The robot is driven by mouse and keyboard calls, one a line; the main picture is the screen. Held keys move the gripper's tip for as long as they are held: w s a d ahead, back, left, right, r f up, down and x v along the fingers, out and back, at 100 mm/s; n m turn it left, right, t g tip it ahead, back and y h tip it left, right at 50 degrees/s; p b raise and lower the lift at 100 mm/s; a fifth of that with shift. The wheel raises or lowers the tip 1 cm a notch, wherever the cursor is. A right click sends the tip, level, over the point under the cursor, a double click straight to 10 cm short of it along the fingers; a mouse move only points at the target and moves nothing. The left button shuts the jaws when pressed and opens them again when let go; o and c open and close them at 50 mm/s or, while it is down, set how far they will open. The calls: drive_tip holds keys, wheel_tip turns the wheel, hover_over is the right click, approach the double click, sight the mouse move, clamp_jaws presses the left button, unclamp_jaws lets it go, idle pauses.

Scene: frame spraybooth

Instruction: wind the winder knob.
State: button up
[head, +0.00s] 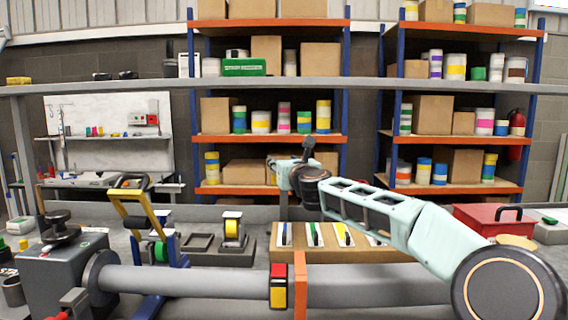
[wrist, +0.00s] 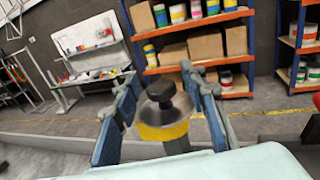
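The winder knob (wrist: 160,91) is black and round, on top of a grey disc with a yellow band (wrist: 163,131) below it, in the middle of the wrist view. My gripper (wrist: 161,77) is open. One finger stands to the left of the knob and one to the right, with visible gaps between. In the head view my gripper (head: 284,172) is at the far end of my outstretched arm, in front of the shelves. It hides most or all of the knob there.
A long grey pipe with a red-and-yellow block (head: 278,286) crosses the front. A grey machine with a dark handwheel (head: 60,228) is at left. A yellow-handled tool (head: 133,205) stands nearby. A red box (head: 492,219) is at right. A grey rail (head: 300,84) crosses above.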

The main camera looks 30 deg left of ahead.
drive_tip(key=shift+s+d, duration=0.3)
drive_tip(key=shift+d, duration=0.15)
drive_tip(key=v, duration=1.1)
drive_tip(key=shift+a, duration=0.2)
